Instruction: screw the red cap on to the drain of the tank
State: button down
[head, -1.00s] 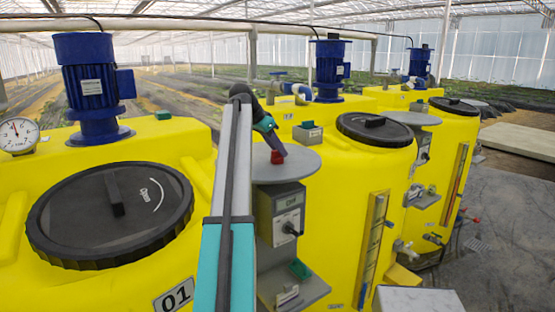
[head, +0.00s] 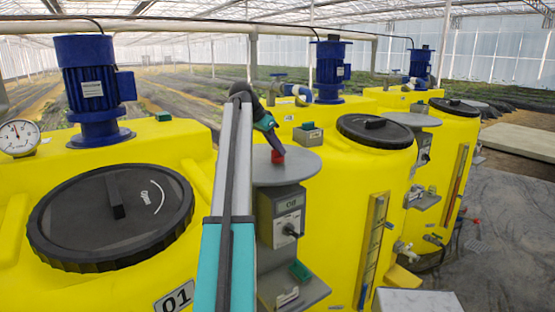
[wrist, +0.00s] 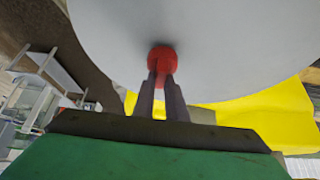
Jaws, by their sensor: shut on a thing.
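The red cap (head: 277,156) is at the top of a round grey plate (head: 300,166) in front of the yellow tanks. My gripper (head: 274,147) reaches down to it from above, its fingers tilted. In the wrist view my gripper (wrist: 162,80) is shut on the red cap (wrist: 162,58), which shows against the grey plate (wrist: 220,40). I cannot tell whether the cap touches the plate. A tap-like outlet (head: 403,248) sits low on the middle yellow tank (head: 345,205); I cannot tell whether it is the drain.
A grey control box (head: 286,217) hangs below the plate, with a grey shelf (head: 300,297) under it. Black lids and blue motors top the tanks. Another fitting (head: 435,238) shows low on the far tank. Open grey floor (head: 500,210) lies to the right.

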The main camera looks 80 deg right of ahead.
jog(key=shift+r+p, duration=0.7)
jog(key=shift+r, duration=1.15)
jog(key=shift+r, duration=0.15)
